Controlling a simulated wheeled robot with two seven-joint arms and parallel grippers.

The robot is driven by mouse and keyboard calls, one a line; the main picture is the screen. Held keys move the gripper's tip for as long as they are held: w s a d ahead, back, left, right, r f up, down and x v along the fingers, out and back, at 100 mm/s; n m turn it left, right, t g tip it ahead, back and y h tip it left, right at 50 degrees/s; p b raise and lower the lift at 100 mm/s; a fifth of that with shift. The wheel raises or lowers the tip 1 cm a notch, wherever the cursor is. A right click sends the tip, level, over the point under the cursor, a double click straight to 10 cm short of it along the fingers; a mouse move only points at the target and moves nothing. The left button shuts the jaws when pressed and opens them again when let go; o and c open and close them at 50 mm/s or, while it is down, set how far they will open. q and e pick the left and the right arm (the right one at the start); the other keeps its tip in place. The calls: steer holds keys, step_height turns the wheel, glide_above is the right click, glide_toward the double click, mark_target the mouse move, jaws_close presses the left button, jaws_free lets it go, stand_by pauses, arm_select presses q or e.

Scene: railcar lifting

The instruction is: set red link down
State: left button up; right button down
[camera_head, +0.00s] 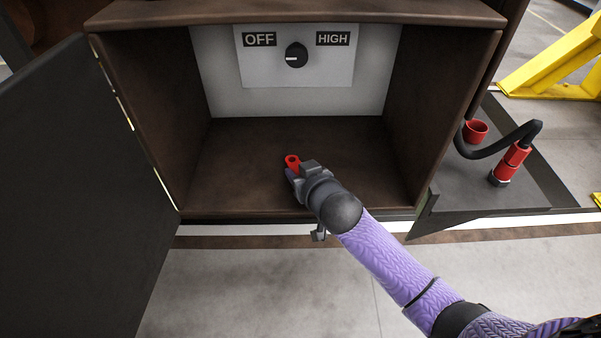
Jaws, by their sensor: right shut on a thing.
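The red link (292,161) shows as a small red ring just past the tip of my right gripper (297,171), inside the open brown cabinet. My right gripper is shut on the red link, low over the cabinet floor (240,150). The gripper hides the rest of the link. I cannot tell whether the link touches the floor. My left gripper is not in view.
A rotary knob (297,55) between OFF and HIGH labels is on the cabinet's back panel. A dark open door (85,190) stands at left. A red-ended hose (511,160) and a red cup (475,131) are on a dark shelf at right.

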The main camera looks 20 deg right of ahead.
steer(key=shift+c, duration=2)
jaws_free()
steer(key=shift+o, duration=0.6)
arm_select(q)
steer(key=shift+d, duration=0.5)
arm_select(e)
steer(key=shift+r, duration=0.1)
arm_select(q)
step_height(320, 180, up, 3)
steer(key=p, duration=0.2)
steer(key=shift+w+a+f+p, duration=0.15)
steer(key=shift+p, duration=0.2)
arm_select(e)
steer(key=v, duration=1.2)
